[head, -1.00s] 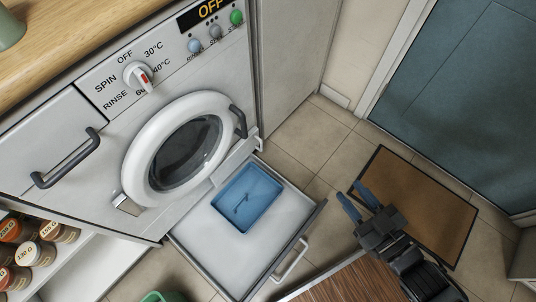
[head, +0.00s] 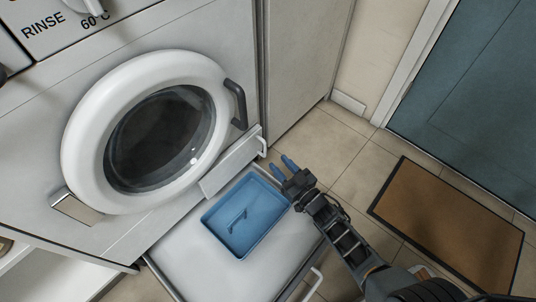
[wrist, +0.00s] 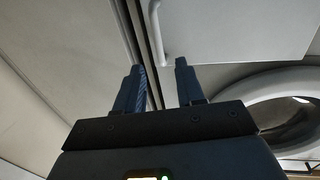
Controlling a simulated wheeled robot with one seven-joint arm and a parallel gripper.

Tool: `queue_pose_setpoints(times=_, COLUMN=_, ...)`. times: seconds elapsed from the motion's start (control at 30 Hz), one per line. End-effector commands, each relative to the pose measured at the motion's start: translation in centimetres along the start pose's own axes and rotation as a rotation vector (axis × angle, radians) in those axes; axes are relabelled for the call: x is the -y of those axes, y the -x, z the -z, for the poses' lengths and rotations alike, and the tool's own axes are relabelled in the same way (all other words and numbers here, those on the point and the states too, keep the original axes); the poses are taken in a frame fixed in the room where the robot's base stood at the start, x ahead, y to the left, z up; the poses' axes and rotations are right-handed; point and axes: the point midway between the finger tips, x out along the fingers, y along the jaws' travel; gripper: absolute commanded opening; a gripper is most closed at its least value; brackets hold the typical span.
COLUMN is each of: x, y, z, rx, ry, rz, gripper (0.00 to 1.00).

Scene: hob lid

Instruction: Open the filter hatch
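The filter hatch (head: 230,165) is a small light grey panel low on the washing machine front, below and right of the round door. It looks shut. Its white bar handle (head: 262,147) is at the right end and also shows in the wrist view (wrist: 154,32). My gripper (head: 282,168) is right of the hatch and a little below its handle, apart from it. In the wrist view its two blue fingers (wrist: 160,85) are spread with nothing between them, and the handle lies beyond the gap.
A drawer (head: 185,258) is pulled out below the hatch, holding a blue bin (head: 243,213). The round door (head: 75,150) is shut, with a dark handle (head: 237,103). A tall grey panel (head: 300,70) stands right of the machine. Tiled floor and a brown mat (head: 450,215) lie right.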

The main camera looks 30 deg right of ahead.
Motion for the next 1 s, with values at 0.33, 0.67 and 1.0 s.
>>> queue_pose_setpoints(times=0.33, x=-0.1, y=-5.1, z=-0.1, rx=-0.002, ry=0.0, rz=-0.002, gripper=0.38)
queue_pose_setpoints(times=0.67, x=-0.1, y=-7.2, z=0.0, rx=0.001, ry=0.0, rz=-0.002, gripper=0.38)
queue_pose_setpoints(times=1.0, x=-0.1, y=-7.2, z=0.1, rx=0.001, ry=0.001, rz=-0.002, gripper=0.25)
